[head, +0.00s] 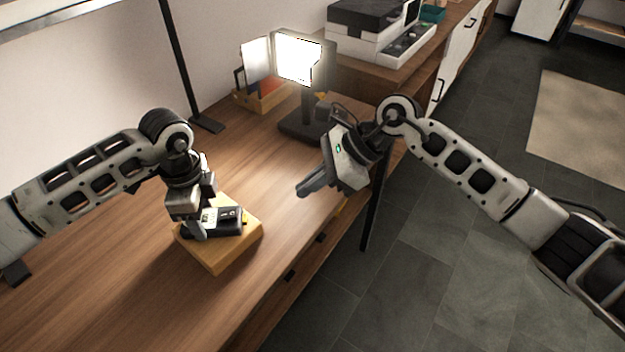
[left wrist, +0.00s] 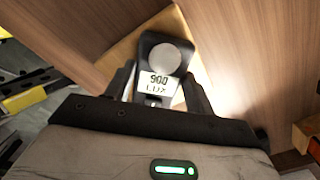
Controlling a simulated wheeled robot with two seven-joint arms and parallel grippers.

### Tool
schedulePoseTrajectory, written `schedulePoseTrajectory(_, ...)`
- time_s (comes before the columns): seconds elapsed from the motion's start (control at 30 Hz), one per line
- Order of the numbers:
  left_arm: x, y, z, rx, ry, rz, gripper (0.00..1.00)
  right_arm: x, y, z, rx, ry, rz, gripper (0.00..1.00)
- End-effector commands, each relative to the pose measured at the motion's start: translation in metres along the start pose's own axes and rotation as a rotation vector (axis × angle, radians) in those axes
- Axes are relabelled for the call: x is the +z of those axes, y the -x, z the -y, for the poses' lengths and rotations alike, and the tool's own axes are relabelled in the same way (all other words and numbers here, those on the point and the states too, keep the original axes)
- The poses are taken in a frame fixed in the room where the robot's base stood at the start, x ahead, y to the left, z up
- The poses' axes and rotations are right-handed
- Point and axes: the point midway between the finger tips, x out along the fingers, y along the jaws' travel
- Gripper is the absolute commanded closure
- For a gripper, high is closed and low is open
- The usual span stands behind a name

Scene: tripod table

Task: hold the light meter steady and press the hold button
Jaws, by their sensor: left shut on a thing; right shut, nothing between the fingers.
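The light meter (head: 228,221) is a small dark device lying on a yellow wooden block (head: 215,262) on the table. In the left wrist view the light meter (left wrist: 165,54) shows a pale round sensor and a display reading "900 LUX". My left gripper (head: 198,225) is shut on the light meter, one finger on each side, as the left wrist view (left wrist: 158,92) shows. The hold button is not clearly distinguishable. My right gripper (head: 312,188) is shut and empty, above the table's right part, apart from the meter.
A lit lamp panel (head: 298,58) on a dark stand (head: 300,130) is behind my right gripper. A yellow box with cards (head: 262,96) stands at the back. A white and black machine (head: 375,35) stands on the cabinet. The table's (head: 130,285) front left is clear.

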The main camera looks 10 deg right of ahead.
Motion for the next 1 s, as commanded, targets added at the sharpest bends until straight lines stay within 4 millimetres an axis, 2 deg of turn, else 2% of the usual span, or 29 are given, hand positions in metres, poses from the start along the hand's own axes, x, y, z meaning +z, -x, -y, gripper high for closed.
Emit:
schedulePoseTrajectory(0.13, 0.001, 0.001, 0.001, -0.001, 0.001, 0.001, 0.72, -0.001, 0.007, 0.0, 0.0, 0.0, -0.002, 1.0)
schedulePoseTrajectory(0.47, 0.001, 0.001, 0.001, -0.001, 0.002, 0.001, 0.72, -0.001, 0.007, 0.0, -0.001, 0.0, -0.001, 1.0)
schedulePoseTrajectory(0.5, 0.001, 0.001, 0.001, -0.001, 0.002, 0.001, 0.43, -0.001, 0.007, 0.0, -0.001, 0.0, -0.001, 1.0)
schedulePoseTrajectory(0.6, 0.001, 0.001, 0.001, -0.001, 0.002, 0.001, 0.21, -0.001, 0.007, 0.0, -0.001, 0.0, -0.001, 1.0)
schedulePoseTrajectory(0.87, 0.001, 0.001, 0.001, -0.001, 0.001, 0.001, 0.21, -0.001, 0.007, 0.0, -0.001, -0.001, -0.001, 1.0)
schedulePoseTrajectory(1.0, 0.001, 0.011, 0.001, -0.004, 0.001, 0.001, 0.21, -0.001, 0.007, 0.0, -0.001, -0.001, -0.001, 1.0)
